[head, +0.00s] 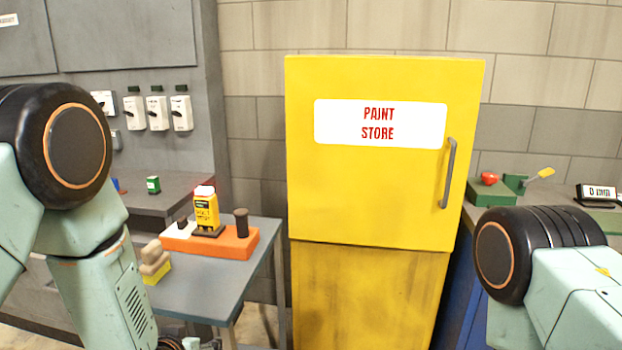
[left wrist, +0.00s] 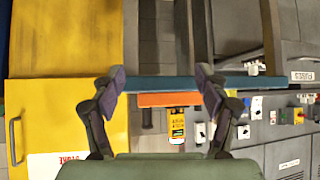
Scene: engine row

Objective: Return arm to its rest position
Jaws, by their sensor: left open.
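My left arm (head: 95,260) comes in from the left in the head view, bent at a dark round joint, with its lower link pointing down. My left gripper shows in the left wrist view (left wrist: 159,78), its two dark fingers spread wide apart with nothing between them. In the head view only small dark parts at the bottom edge may belong to it. My right arm (head: 570,280) is at the lower right, and its gripper is out of view.
A yellow paint store cabinet (head: 375,190) stands shut in the middle. A bench with a green device (head: 490,192) is at the right.

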